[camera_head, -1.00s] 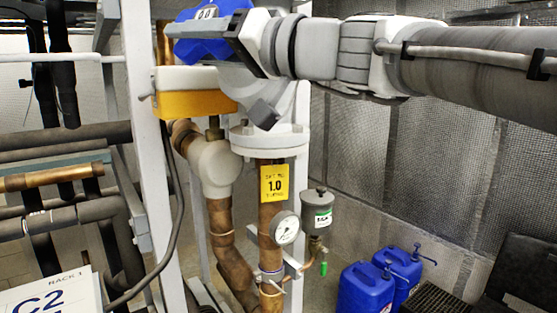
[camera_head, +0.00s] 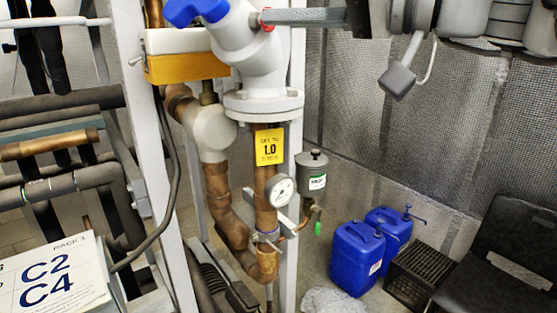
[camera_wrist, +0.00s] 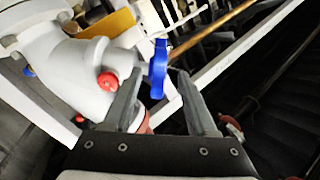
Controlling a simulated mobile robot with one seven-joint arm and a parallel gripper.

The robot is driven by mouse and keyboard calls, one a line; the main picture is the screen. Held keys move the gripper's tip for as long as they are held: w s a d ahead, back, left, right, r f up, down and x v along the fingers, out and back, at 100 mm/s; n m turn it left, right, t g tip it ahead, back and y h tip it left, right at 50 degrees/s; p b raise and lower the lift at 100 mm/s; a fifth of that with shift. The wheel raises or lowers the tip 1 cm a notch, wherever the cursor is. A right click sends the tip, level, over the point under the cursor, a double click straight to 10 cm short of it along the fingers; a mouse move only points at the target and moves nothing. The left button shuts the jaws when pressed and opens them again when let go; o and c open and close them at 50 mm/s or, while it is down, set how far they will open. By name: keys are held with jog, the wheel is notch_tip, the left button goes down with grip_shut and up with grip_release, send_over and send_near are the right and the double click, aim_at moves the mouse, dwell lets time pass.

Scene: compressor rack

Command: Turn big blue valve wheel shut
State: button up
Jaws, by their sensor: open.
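The big blue valve wheel (camera_head: 196,11) is at the top of the head view, cut by the frame's upper edge. It sits on the pale grey valve body (camera_head: 250,50). In the wrist view the blue wheel (camera_wrist: 159,66) shows nearly edge-on, between and beyond my fingertips. My gripper (camera_wrist: 158,84) is open and empty. In the head view one finger of my gripper (camera_head: 268,18) points left near a red cap on the valve body, to the right of the wheel with a gap. The other finger is not clear there. Whether the fingers reach the wheel's depth is unclear.
A yellow-and-white box (camera_head: 187,66) is just below the wheel. A white upright post (camera_head: 150,150) stands left. A gauge (camera_head: 281,190) and grey canister (camera_head: 313,176) are below the valve. Blue jugs (camera_head: 356,258) stand on the floor.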

jog(key=v, duration=0.5)
notch_tip(320, 180, down, 24)
jog(key=s+m+g+h, duration=0.2)
jog(key=m+h, duration=0.2)
jog(key=h, duration=0.4)
jog(key=shift+d+r+m+h, duration=0.25)
jog(key=shift+d+m+h, duration=0.05)
jog(key=shift+d+m, duration=0.1)
jog(key=shift+s, duration=0.1)
jog(key=w+r+n+t+y+b, duration=0.15)
jog(key=r+y, duration=0.25)
jog(key=r, duration=0.9)
jog(key=w+r+n+y+b, duration=0.1)
jog(key=w+r+n+y, duration=0.3)
jog(key=r, duration=1)
jog(key=shift+m+t+y, duration=0.25)
jog(key=shift+m+y, duration=0.05)
jog(key=shift+m, duration=0.05)
jog(key=x, duration=0.5)
jog(key=p+x, duration=0.1)
jog(key=x, duration=0.4)
jog(key=s+p+x, duration=0.1)
jog(key=x, duration=0.4)
jog(key=shift+w+a, duration=0.1)
jog(key=shift+a, duration=0.5)
grip_shut()
